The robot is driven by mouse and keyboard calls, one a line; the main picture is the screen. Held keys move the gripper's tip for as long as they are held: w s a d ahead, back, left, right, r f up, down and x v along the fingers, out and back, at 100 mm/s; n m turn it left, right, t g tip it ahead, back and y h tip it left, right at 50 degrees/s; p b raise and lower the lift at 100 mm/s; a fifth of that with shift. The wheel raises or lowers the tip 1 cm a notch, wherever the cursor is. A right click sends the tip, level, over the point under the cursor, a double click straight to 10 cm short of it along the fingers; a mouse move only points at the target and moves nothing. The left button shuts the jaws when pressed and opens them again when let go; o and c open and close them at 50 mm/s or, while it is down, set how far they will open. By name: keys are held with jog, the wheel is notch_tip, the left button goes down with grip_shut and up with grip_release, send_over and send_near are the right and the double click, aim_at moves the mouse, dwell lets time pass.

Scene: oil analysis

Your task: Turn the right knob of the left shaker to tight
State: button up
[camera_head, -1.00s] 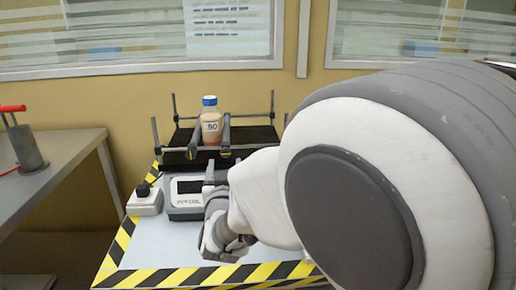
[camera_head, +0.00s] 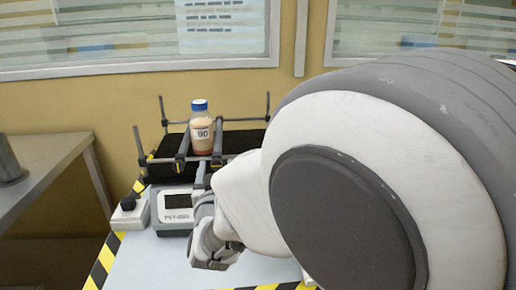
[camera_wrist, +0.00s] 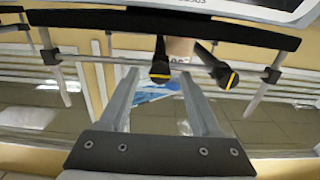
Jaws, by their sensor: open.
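The shaker (camera_head: 240,142) is a black platform with grey posts and bars behind the meter. A blue-capped bottle (camera_head: 201,133) marked 90 stands upright on it between two dark clamp bars. Their ends carry yellow-marked knobs, the left knob (camera_head: 180,166) and the right knob (camera_head: 217,160). The wrist view looks upside down, so the right knob (camera_wrist: 160,72) appears left of the left knob (camera_wrist: 227,79). My gripper (camera_wrist: 161,76) is open, with the right knob showing between its fingertips; contact cannot be told. In the head view my gripper (camera_head: 200,176) is just before the shaker, partly hidden by my arm.
A grey meter (camera_head: 174,217) with a screen and a white box with a black knob (camera_head: 130,213) stand in front of the shaker. A metal table (camera_head: 45,160) is at the left. My arm hides the right side.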

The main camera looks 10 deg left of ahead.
dwell(0.3)
grip_shut()
jog(key=shift+m+b, duration=0.3)
jog(key=shift+b, duration=0.05)
jog(key=m+b, duration=0.2)
jog(key=shift+w+f+m, duration=0.1)
jog(key=shift+f+m, duration=0.05)
jog(key=shift+m, duration=0.15)
jog(key=m+b, duration=0.1)
jog(key=m, duration=0.3)
jog(key=shift+d+m, duration=0.1)
jog(key=shift+m, duration=0.2)
jog(key=m, duration=0.5)
jog(key=shift+m, duration=2.6)
